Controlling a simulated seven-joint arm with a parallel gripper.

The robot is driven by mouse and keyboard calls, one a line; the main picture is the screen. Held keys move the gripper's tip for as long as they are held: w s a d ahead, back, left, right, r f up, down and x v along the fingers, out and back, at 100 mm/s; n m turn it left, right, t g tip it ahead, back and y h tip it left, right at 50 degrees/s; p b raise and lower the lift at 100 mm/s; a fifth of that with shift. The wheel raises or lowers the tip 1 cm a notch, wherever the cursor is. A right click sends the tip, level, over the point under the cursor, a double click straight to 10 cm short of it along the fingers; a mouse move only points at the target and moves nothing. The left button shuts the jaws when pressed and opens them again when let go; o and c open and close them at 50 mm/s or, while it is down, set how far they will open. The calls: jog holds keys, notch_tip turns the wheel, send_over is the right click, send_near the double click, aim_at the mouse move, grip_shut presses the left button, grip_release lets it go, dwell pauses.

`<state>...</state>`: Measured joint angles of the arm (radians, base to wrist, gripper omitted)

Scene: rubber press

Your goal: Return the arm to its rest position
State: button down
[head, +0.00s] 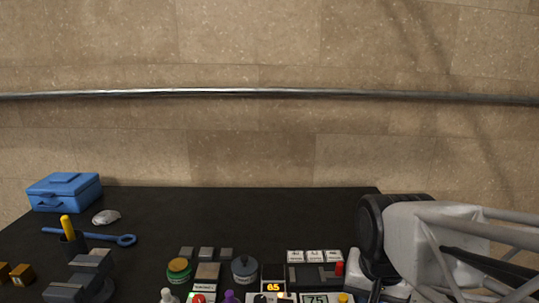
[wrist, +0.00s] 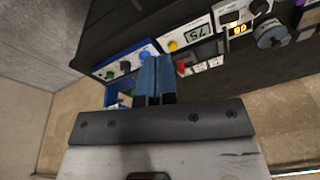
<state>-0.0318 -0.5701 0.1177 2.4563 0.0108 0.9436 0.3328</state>
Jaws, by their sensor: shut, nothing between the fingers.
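My gripper (wrist: 156,74) shows in the wrist view with its two blue-grey fingers together and nothing between them. The fingers point toward the control units on the black table, in front of a blue-edged panel with knobs (wrist: 126,65). I cannot tell how far the fingertips are from it. In the head view my pale arm (head: 425,235) fills the lower right, and the fingers cannot be made out there.
A unit reading 75 (head: 315,299) and one reading 6.5 (head: 273,287) stand at the table's front. A blue toolbox (head: 64,192), a blue wrench (head: 85,235) and a yellow-handled tool (head: 67,227) are at left. The table's back middle (head: 250,215) is clear.

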jog(key=shift+s+d+f+n, duration=0.1)
jog(key=shift+s+d+n, duration=0.15)
jog(key=shift+s+n, duration=0.35)
jog(key=shift+s+d+n, duration=0.3)
jog(key=shift+s+n, duration=0.25)
jog(key=shift+s, duration=0.2)
jog(key=shift+s+d+f+n, duration=0.1)
jog(key=shift+s+d+n, duration=0.15)
jog(key=shift+s+n, duration=0.35)
